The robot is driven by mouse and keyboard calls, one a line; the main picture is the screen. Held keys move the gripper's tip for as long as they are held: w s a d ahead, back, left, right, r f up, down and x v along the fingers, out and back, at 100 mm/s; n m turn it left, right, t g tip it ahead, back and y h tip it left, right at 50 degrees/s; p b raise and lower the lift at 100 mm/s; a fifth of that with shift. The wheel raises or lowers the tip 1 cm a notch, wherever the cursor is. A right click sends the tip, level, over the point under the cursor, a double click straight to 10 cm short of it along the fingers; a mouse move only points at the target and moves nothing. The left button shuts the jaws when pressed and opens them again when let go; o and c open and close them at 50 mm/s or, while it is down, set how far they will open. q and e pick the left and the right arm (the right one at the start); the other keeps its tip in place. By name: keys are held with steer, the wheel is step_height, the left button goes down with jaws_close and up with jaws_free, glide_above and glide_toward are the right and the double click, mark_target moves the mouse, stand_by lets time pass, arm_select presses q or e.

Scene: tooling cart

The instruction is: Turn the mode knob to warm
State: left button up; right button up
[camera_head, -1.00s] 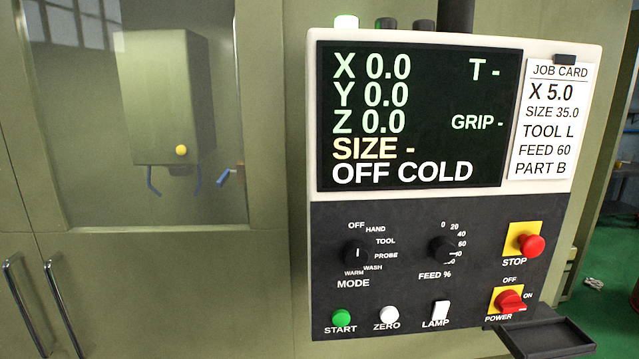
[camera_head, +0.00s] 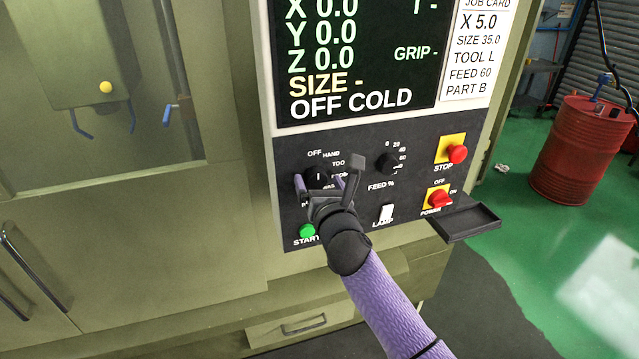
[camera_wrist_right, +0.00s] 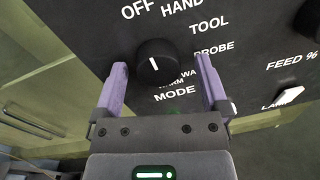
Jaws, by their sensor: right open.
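The mode knob (camera_head: 318,177) is a round black dial on the dark control panel (camera_head: 420,140). In the right wrist view the knob (camera_wrist_right: 156,62) shows a white pointer line aimed up and left, towards OFF. The screen (camera_head: 355,60) reads OFF COLD. My right gripper (camera_head: 325,180) is in front of the panel, open, with its two purple fingers on either side of the knob. In the right wrist view the gripper (camera_wrist_right: 160,85) has the knob between and beyond its fingertips, and I see no contact. The WARM label is partly hidden. My left gripper is out of view.
The feed knob (camera_head: 388,162), stop button (camera_head: 457,154), power switch (camera_head: 440,199), green start button (camera_head: 307,231) and lamp switch (camera_head: 385,214) are close by. A small black tray (camera_head: 466,222) juts out at lower right. A red barrel (camera_head: 580,150) stands farther right.

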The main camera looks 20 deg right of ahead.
steer(key=shift+a, duration=0.1)
steer(key=c, duration=0.3)
jaws_close()
